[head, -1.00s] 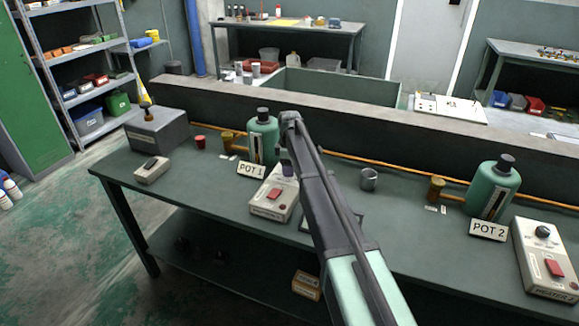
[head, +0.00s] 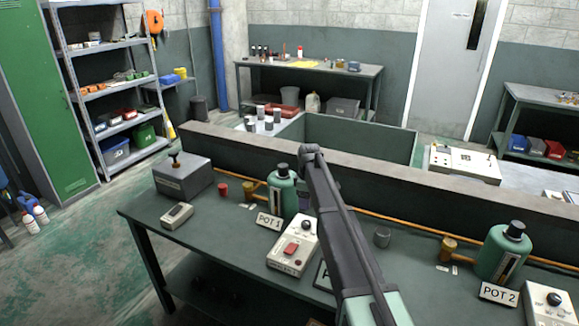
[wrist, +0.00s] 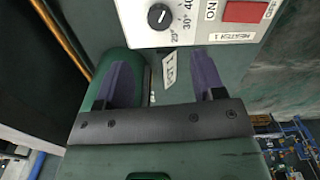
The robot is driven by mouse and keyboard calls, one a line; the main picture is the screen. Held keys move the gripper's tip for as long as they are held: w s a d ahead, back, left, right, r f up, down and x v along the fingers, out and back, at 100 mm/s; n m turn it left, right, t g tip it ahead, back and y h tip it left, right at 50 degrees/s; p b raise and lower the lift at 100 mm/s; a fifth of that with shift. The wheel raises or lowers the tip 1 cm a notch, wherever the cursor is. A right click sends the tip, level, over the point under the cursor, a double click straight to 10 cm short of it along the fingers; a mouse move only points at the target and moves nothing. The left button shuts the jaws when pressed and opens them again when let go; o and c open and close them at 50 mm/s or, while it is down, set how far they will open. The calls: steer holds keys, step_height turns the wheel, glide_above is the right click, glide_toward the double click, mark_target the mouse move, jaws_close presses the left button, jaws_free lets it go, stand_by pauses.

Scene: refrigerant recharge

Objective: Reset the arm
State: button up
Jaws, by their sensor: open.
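My arm reaches over the green workbench (head: 235,262) in the head view, its far end beside the POT 1 bottle. My gripper (wrist: 160,85) shows in the wrist view with its two purple fingers apart and nothing between them. The head view hides the fingers behind the arm. The teal POT 1 bottle (head: 283,196) stands upright with its dark cap on. The POT 1 sign (head: 269,221) and the heater 1 box (head: 293,246) with its red switch are in front of it. In the wrist view the heater box (wrist: 195,22) is beyond the fingers.
The teal POT 2 bottle (head: 503,250) and its sign (head: 498,293) stand at the right. A grey box (head: 183,177), a red cup (head: 222,189) and a handheld meter (head: 177,215) are at the left. A low wall runs behind.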

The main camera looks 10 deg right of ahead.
steer(key=s+m, duration=1.2)
steer(key=s, duration=2.6)
steer(key=shift+m, duration=0.3)
